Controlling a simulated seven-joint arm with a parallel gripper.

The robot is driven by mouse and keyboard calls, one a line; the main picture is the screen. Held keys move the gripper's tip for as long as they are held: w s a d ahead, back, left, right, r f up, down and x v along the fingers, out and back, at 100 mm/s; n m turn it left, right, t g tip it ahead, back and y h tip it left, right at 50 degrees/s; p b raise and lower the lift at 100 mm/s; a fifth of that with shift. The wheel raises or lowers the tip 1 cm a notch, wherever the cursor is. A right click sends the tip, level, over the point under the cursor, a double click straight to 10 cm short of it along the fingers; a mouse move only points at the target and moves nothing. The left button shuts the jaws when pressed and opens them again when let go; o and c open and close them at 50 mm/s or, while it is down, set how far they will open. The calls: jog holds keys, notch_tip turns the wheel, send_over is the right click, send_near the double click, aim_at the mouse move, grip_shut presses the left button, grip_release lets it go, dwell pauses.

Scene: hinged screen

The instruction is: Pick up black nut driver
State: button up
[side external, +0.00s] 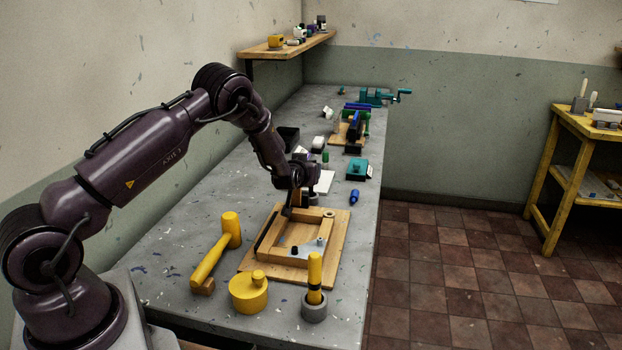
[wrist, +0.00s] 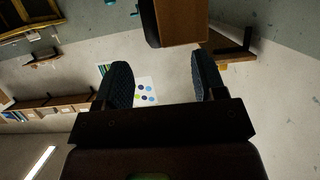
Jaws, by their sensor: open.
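My gripper (side external: 290,207) is over the far left part of a wooden frame on a board (side external: 246,265) in the side view. In the wrist view my gripper (wrist: 161,68) shows two dark, ridged fingers spread apart, with nothing clasped between them. A wood-brown block with a dark side (wrist: 178,22) shows beyond the fingertips. A long black strip (side external: 267,232) lies along the frame's left side. I cannot tell whether it is the black nut driver. A yellow-handled tool with a black band (side external: 314,272) stands upright in a grey holder (side external: 314,309).
A blue item (side external: 354,196) and a teal box (side external: 357,169) are at the right edge. Several tools crowd the far end.

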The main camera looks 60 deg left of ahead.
jog(key=shift+r+x, duration=0.15)
jog(key=shift+x, duration=1.35)
jog(key=shift+r+x, duration=0.2)
jog(key=shift+x, duration=1.35)
jog(key=shift+w, duration=0.2)
jog(key=c, duration=1)
